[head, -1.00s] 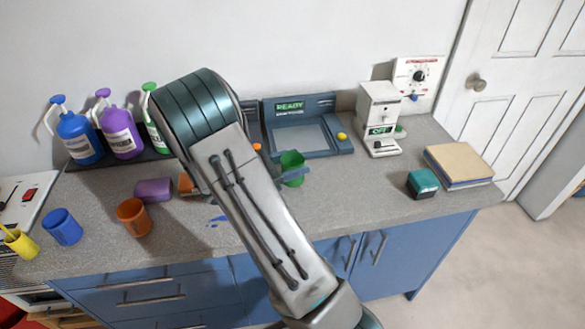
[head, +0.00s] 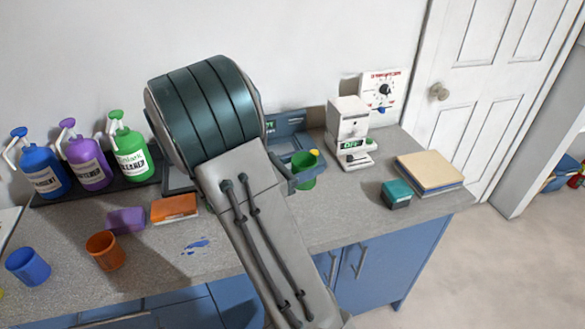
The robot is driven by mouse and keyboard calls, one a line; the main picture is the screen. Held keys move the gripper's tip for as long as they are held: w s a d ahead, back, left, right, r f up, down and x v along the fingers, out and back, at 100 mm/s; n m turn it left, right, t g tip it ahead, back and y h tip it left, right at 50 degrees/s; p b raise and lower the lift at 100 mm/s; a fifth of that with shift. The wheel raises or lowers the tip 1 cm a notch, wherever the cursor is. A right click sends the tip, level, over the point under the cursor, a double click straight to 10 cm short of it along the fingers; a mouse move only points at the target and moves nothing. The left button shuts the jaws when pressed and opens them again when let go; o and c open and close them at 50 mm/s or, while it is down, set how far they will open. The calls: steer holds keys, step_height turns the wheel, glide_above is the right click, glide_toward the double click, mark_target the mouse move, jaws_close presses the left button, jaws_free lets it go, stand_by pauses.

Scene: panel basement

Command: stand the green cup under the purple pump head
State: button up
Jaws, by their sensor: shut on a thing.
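The green cup (head: 306,168) is upright in the grip of my gripper (head: 303,180), in front of the screen device. My arm hides part of the gripper, and I cannot tell how high the cup is above the counter. The purple pump bottle (head: 91,172) stands on a dark tray at the back left, between a blue and a green one. Its purple pump head (head: 66,123) has a spout pointing left and down.
Blue (head: 42,175) and green (head: 130,157) pump bottles flank the purple one. A white machine (head: 347,130) stands right.

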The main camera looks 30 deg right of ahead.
steer(key=shift+s+d+r, duration=0.65)
steer(key=shift+s+d, duration=0.05)
steer(key=shift+d, duration=0.15)
stand_by(1.6)
